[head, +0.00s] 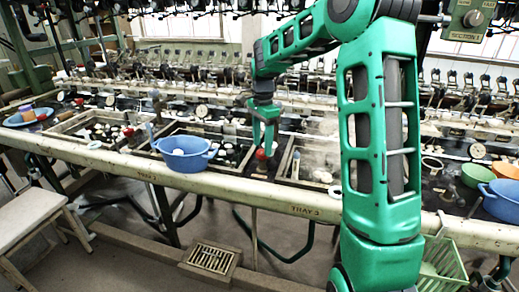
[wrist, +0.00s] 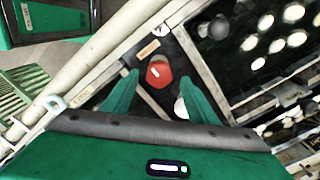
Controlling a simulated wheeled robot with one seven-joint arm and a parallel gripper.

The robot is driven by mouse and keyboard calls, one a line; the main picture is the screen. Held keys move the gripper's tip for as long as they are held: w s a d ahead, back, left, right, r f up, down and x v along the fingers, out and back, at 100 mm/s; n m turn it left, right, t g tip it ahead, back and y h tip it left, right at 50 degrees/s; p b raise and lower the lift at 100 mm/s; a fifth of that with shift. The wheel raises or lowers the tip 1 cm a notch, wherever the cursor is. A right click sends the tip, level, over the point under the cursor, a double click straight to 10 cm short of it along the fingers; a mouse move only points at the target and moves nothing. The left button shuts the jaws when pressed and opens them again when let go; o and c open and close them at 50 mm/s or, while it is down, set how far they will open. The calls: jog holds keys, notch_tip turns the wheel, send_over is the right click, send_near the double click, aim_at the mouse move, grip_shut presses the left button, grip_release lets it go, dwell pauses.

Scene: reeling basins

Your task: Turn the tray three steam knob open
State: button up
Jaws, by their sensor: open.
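A red steam knob (head: 261,155) stands on the strip between two trays, left of the "TRAY 3" lettering on the front rail. In the wrist view the red knob (wrist: 159,72), with a pale mark on its face, lies between my two green fingers. My gripper (head: 265,140) points down just above it in the head view. In the wrist view my gripper (wrist: 158,80) is open, one finger on each side of the knob, with gaps visible. I cannot tell whether the fingertips are down at the knob's height.
The cream front rail (head: 240,195) runs along the trays. A green bowl (head: 474,175) and another blue basin (head: 503,200) stand at the right. Steam blurs the tray right of the knob.

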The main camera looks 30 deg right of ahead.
jog(key=shift+f, duration=1.1)
